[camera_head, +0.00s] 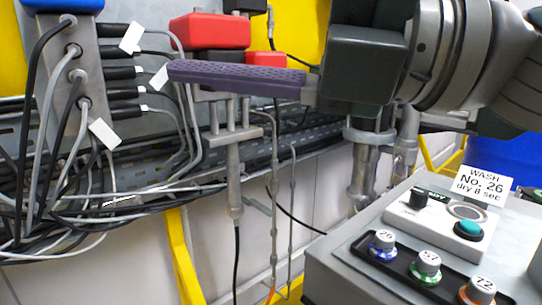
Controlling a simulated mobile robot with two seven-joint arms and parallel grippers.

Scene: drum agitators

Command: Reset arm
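My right arm comes in from the upper right, and its dark gripper body is near the top centre. From it my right gripper (172,72) reaches left as a long purple textured finger. Only one finger shows clearly, so its opening cannot be told. No held object is visible. The finger's tip is in front of the cables and close to the white cable tags in the picture; I cannot tell whether they touch. My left gripper is not in view.
A grey control box (340,264) with numbered knobs and a sign (482,185) reading "WASH No. 26 dry 8 sec" stands lower right. Cables (50,115) crowd the left. Red blocks (210,30) and metal rods (233,170) are near the finger. A blue drum (505,155) is at right.

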